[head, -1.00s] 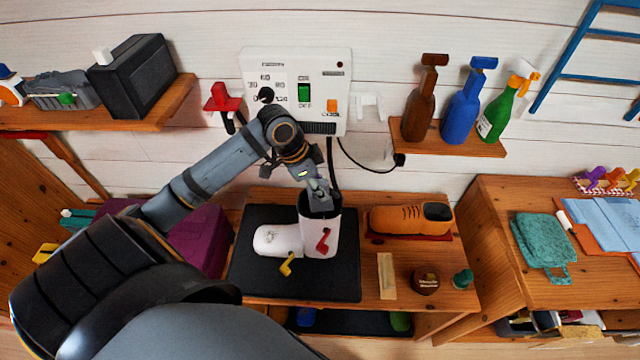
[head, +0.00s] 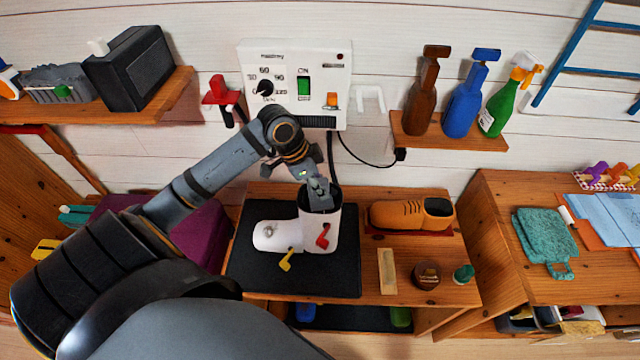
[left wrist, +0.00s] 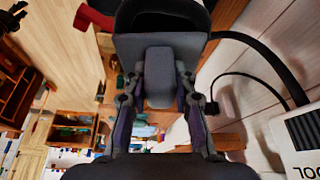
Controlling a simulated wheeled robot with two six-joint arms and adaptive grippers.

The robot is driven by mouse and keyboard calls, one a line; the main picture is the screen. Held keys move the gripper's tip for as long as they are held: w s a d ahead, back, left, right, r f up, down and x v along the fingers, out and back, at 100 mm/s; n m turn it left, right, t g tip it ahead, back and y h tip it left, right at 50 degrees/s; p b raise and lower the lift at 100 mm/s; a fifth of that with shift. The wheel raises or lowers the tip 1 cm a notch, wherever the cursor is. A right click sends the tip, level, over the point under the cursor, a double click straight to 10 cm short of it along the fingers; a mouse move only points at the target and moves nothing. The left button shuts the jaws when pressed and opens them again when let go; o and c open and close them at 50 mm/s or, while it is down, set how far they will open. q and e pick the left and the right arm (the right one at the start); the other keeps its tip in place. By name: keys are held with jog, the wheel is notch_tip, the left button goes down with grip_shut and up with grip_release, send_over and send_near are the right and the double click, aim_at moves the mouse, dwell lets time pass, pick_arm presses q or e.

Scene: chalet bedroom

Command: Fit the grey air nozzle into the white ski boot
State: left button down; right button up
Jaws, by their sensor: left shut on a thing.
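The white ski boot (head: 314,232) stands on a black mat (head: 335,284) in the head view, its toe to the left. It has a red buckle (head: 322,238) and a yellow buckle (head: 286,260). My left gripper (head: 320,196) points down at the boot's dark mouth. In the left wrist view its fingers (left wrist: 159,90) are shut on the grey air nozzle (left wrist: 159,75). A dark hose (left wrist: 262,50) runs beside it. The nozzle's lower end is hidden, so I cannot tell how deep it sits in the boot. My right gripper is not in view.
A white control panel (head: 277,62) hangs on the wall behind the boot. A brown shoe (head: 395,214) sits right of the mat, with a wooden block (head: 387,271), a round tin (head: 426,275) and a green-capped item (head: 463,273) in front. Spray bottles (head: 461,100) stand on a shelf.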

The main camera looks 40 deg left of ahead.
pick_arm(q)
jog(key=c, duration=1)
grip_release()
jog(key=shift+f, duration=0.1)
jog(key=shift+r, duration=0.2)
notch_tip(320, 180, up, 10)
jog(key=shift+f, duration=0.15)
